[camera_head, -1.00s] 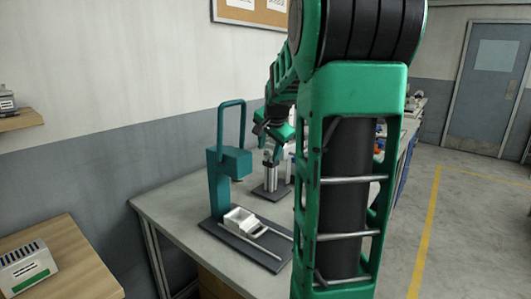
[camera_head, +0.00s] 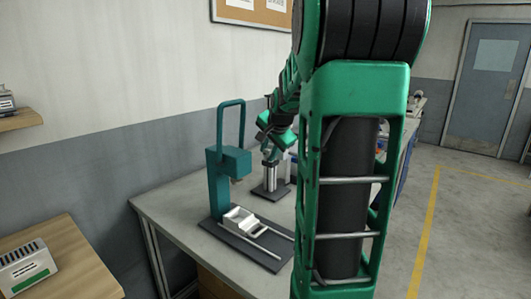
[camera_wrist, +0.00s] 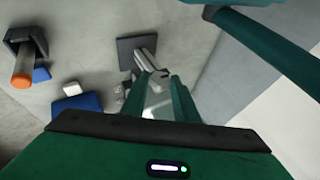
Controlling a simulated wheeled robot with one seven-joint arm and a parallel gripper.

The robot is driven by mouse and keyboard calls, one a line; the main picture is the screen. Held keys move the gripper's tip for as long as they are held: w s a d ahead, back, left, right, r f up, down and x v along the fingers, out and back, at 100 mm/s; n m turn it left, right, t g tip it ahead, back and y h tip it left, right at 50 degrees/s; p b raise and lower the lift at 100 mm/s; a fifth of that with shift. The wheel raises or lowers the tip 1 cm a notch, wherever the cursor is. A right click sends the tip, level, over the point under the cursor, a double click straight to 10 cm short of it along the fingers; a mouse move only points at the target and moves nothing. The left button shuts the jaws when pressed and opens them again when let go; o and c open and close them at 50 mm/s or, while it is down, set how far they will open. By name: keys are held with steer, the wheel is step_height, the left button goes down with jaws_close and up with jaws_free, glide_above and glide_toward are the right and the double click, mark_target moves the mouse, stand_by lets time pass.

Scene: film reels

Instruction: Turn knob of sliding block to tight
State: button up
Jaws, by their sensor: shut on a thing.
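The sliding block's stand has twin upright silver posts (camera_head: 269,176) on a dark base plate (camera_head: 270,191), on the bench behind the teal press. In the wrist view the posts (camera_wrist: 146,48) rise from the dark plate (camera_wrist: 127,52) toward my fingers. My gripper (camera_head: 271,150) is at the top of the posts. In the wrist view, my gripper (camera_wrist: 160,76) has its two green fingers around a small part at the block, with a little dark piece between the tips. The knob itself is mostly hidden by the fingers, and its marking cannot be read.
A teal press (camera_head: 236,160) with a tall handle stands just left of the stand, with a white tray (camera_head: 240,219) before it. The wrist view shows an orange-ended post (camera_wrist: 23,75) and a blue block (camera_wrist: 77,104) nearby. The wall is close on the left.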

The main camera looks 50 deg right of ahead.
stand_by(0.3)
steer(key=o, duration=1.1)
steer(key=shift+c, duration=0.2)
steer(key=v, duration=1)
steer(key=shift+s+a+r, duration=0.15)
steer(key=shift+s+r, duration=0.05)
